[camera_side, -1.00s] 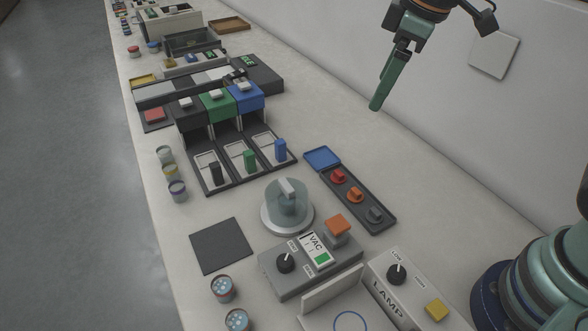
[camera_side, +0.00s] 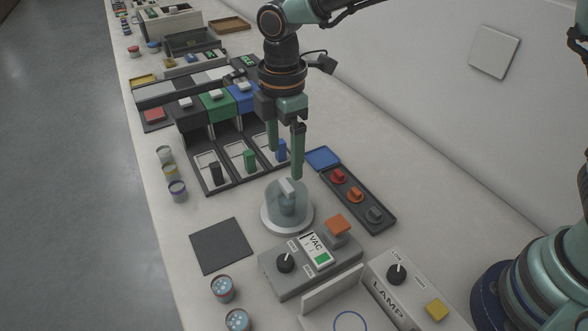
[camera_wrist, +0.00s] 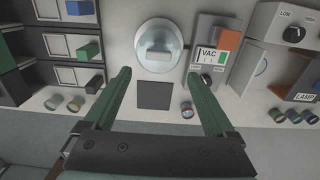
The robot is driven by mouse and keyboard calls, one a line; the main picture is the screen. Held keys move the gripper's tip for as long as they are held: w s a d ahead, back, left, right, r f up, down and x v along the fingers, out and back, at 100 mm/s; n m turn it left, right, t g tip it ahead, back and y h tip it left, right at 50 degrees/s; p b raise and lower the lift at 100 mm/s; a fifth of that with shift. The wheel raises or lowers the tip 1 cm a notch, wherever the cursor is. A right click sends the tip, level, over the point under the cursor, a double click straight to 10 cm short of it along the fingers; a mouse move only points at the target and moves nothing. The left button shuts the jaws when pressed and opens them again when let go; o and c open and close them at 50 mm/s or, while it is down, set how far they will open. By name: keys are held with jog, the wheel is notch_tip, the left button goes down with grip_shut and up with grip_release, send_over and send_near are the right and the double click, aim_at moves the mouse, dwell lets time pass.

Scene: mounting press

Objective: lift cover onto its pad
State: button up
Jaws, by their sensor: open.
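The cover, a clear dome with a pale block-shaped handle (camera_side: 287,189) on top, stands upright on a round white base (camera_side: 270,225) in the side view. It also shows in the wrist view (camera_wrist: 158,45), beyond the fingertips. A dark square pad (camera_side: 220,246) lies bare on the bench to the left of the base; the wrist view also shows this pad (camera_wrist: 154,95) between my fingers in the picture. My gripper (camera_side: 285,165) is open and empty, fingers pointing down, above and slightly behind the cover. Whatever sits under the dome is not clear.
A VAC box (camera_side: 310,265) with a knob and an orange-topped block stands close in front of the base. A dark tray (camera_side: 375,222) with coloured knobs lies to its right. Slotted trays (camera_side: 208,190) stand behind. Small jars (camera_side: 222,289) line the left edge.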

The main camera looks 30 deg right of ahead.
aim_at(286, 184)
jog(key=shift+w+d+f, duration=0.1)
jog(key=shift+f, duration=1.85)
jog(key=shift+w+d+f, duration=0.1)
jog(key=shift+f, duration=1.8)
grip_shut()
jog(key=shift+r, duration=0.15)
